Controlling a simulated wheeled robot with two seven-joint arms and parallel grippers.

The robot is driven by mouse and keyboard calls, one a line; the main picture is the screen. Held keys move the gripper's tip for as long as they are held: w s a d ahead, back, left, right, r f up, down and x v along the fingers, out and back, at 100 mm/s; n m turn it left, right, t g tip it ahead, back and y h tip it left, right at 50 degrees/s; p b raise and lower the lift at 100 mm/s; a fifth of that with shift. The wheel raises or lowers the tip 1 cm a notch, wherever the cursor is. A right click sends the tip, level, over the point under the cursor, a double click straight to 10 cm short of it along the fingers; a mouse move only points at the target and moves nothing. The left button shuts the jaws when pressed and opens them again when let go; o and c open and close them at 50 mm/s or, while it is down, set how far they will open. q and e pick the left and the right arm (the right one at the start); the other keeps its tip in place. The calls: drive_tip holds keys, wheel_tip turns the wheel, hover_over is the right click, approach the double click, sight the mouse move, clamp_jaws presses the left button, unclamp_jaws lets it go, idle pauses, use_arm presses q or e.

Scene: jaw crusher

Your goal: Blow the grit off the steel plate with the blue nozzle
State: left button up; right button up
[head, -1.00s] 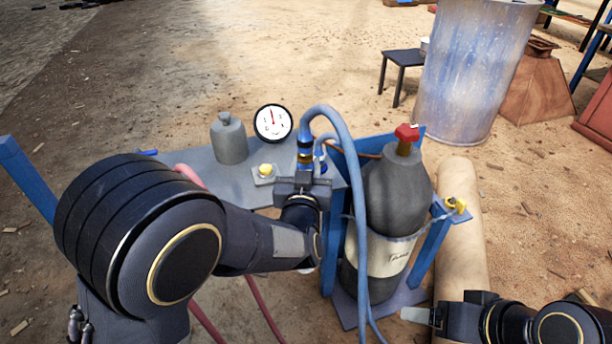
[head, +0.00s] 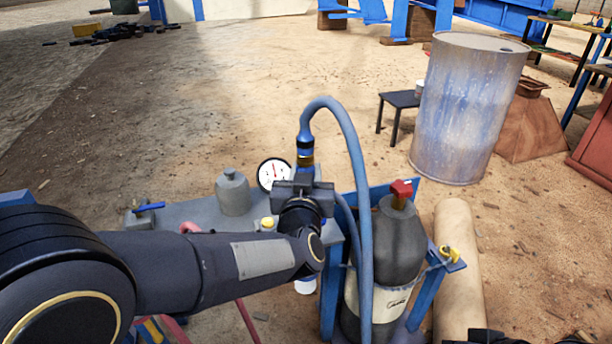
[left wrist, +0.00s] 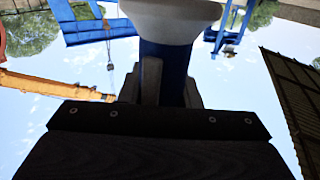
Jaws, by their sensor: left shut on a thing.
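My left gripper (head: 302,188) is shut on the blue nozzle (head: 305,145) and holds it upright above the grey bench top. The nozzle has a brass-coloured band, and a blue hose (head: 350,140) arches from its top and hangs down to the right. In the left wrist view the nozzle (left wrist: 165,70) is a blue body between the dark jaws, with a pale part above it. A steel plate with grit on it cannot be made out in either view. Only a dark sliver of my right arm shows at the bottom right; its fingertips are out of view.
The grey bench top (head: 190,218) carries a grey bottle (head: 232,192), a round gauge (head: 272,173) and a yellow button (head: 267,222). A dark gas cylinder (head: 400,245) with a red valve stands right of the hose. A metal drum (head: 465,110) and black stool (head: 400,99) stand behind. Open ground lies behind the bench.

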wheel_tip(320, 180, up, 11)
drive_tip(key=p, duration=1)
drive_tip(key=shift+r+p, duration=0.2)
drive_tip(key=shift+p, duration=0.2)
